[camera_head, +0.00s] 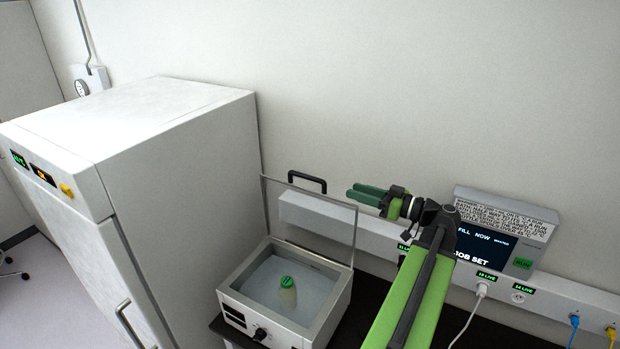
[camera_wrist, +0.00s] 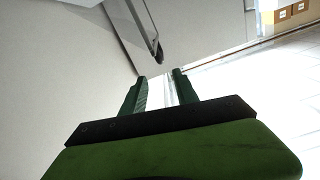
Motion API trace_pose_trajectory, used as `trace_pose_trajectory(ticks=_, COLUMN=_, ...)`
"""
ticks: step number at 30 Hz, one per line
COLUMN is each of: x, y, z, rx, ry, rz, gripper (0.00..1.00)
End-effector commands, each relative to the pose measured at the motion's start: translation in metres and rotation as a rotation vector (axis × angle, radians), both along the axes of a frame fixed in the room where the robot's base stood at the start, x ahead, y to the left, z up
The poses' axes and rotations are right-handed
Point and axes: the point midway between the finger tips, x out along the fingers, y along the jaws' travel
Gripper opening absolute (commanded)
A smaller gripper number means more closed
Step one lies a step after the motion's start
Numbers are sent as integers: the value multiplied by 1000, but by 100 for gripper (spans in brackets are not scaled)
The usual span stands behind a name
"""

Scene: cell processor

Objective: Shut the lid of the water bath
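The water bath (camera_head: 262,318) is a white box with a control panel and black knob on its front. Its clear, thin-framed lid (camera_head: 308,215) stands open, roughly upright at the back of the bath. A black handle (camera_head: 307,179) sits on the lid's top edge. My gripper (camera_head: 350,190) is raised just right of the lid's top edge, apart from the handle, its fingers pointing left. In the wrist view my gripper (camera_wrist: 158,75) shows a gap between its fingers, with nothing held. The lid's handle seems to show beyond the fingertips there (camera_wrist: 158,48).
A green-capped bottle (camera_head: 287,290) stands in the bath. A tall white cabinet (camera_head: 180,160) is close on the left. A wall rail (camera_head: 385,240) with sockets and a display unit (camera_head: 490,240) are on the right. The wall is close behind the lid.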

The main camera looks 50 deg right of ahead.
Motion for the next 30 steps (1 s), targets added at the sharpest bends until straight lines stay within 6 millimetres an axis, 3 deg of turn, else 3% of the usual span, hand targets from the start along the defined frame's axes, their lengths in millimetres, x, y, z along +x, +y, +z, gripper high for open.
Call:
trace_pose_trajectory(ticks=9, x=83, y=23, z=0, rx=0, ry=0, rz=11, gripper=36)
trace_pose_trajectory(ticks=15, x=125, y=33, z=0, rx=0, ry=0, rz=10, gripper=36)
trace_pose_trajectory(ticks=21, x=145, y=39, z=0, rx=0, ry=0, rz=10, gripper=36)
trace_pose_trajectory(ticks=30, x=147, y=39, z=0, rx=0, ry=1, rz=9, gripper=35)
